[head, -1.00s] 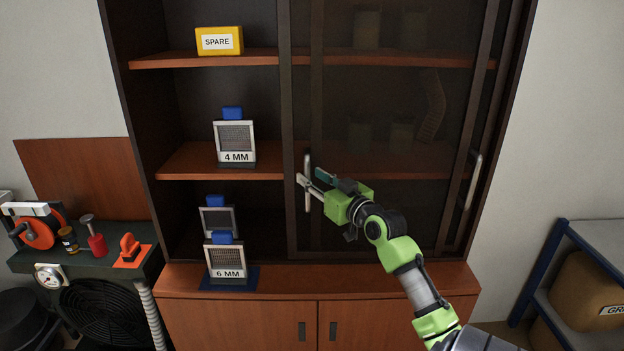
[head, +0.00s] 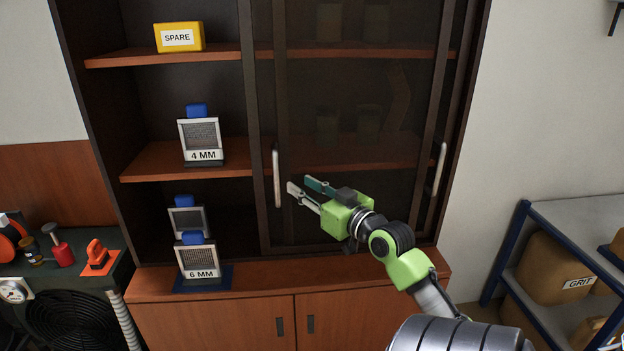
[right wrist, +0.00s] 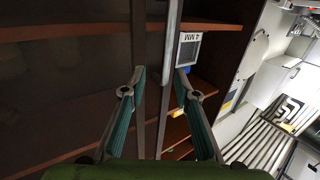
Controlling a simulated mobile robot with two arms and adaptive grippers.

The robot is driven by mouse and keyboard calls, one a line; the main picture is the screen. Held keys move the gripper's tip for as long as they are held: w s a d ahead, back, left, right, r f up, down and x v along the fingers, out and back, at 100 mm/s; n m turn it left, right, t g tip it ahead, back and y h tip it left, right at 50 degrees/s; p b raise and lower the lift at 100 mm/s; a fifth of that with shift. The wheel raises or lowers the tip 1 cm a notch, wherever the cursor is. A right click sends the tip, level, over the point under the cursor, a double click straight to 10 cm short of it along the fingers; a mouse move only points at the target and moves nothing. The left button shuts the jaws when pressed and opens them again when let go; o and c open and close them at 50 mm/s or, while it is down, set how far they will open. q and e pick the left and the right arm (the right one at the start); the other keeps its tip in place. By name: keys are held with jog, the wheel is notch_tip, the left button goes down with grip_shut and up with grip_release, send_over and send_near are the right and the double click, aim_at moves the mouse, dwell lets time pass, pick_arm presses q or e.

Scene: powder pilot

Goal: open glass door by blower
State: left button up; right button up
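The glass door (head: 345,215) is a dark see-through panel with a brown frame, covering the cabinet's right half. Its pale vertical handle (head: 277,178) is on the left edge; a pale bar, likely this handle, shows in the right wrist view (right wrist: 172,40). A second handle (head: 439,170) is at the far right. My right gripper (head: 299,184) is open and empty, its fingertips just right of the left handle and apart from it. In the right wrist view its fingers (right wrist: 160,75) are spread. The likely blower (head: 80,322), a dark unit with a round grille, stands left of the cabinet. My left gripper is out of view.
The cabinet's left half is open, with a yellow SPARE box (head: 179,37), a 4 MM screen (head: 201,140) and a 6 MM screen (head: 198,262) inside. A blue-framed rack (head: 510,250) with a GRIT box (head: 553,270) stands at right.

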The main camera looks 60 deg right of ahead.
jog(key=shift+v, duration=1.35)
